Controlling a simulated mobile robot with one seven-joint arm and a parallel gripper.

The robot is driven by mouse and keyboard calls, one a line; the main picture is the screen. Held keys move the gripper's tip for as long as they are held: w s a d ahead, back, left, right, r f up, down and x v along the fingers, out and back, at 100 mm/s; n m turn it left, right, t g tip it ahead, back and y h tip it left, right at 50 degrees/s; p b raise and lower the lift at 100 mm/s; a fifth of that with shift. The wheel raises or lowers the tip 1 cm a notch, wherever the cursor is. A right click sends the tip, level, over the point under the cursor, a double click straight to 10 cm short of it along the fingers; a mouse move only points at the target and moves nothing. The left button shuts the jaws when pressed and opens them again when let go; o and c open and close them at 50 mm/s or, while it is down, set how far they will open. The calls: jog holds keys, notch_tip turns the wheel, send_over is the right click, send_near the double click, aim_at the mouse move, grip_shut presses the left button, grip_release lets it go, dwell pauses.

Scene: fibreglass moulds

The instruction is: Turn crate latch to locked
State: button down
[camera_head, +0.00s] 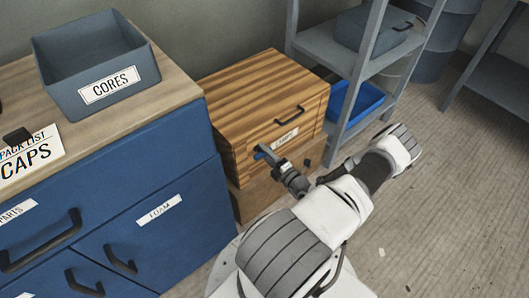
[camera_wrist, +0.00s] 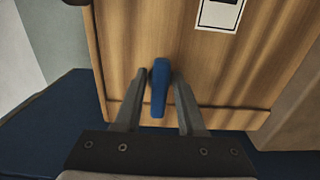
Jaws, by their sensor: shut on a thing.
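The crate (camera_head: 250,90) is a striped wooden box with a dark handle and a white label on its front. Its blue latch (camera_head: 260,153) is low on the front face, towards the left. In the wrist view the latch (camera_wrist: 159,95) is a blue lever, nearly upright in that picture with a slight tilt. My gripper (camera_head: 264,156) is at the crate front, shut on the latch. In the wrist view my gripper's (camera_wrist: 160,76) two fingers stand on either side of the lever. My gripper hides part of the latch in the head view.
A blue cabinet (camera_head: 150,170) with a grey CORES bin (camera_head: 65,75) on top stands close on the left. A grey shelf unit (camera_head: 345,60) with a blue tray (camera_head: 368,101) is behind on the right. The floor (camera_head: 440,200) at the right is mostly clear.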

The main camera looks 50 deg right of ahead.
dwell(0.4)
jog(key=c, duration=0.8)
grip_release()
jog(key=shift+o, duration=0.2)
jog(key=shift+s, duration=0.15)
jog(key=s+a+p, duration=0.2)
jog(key=s, duration=1.5)
jog(key=shift+p, duration=0.4)
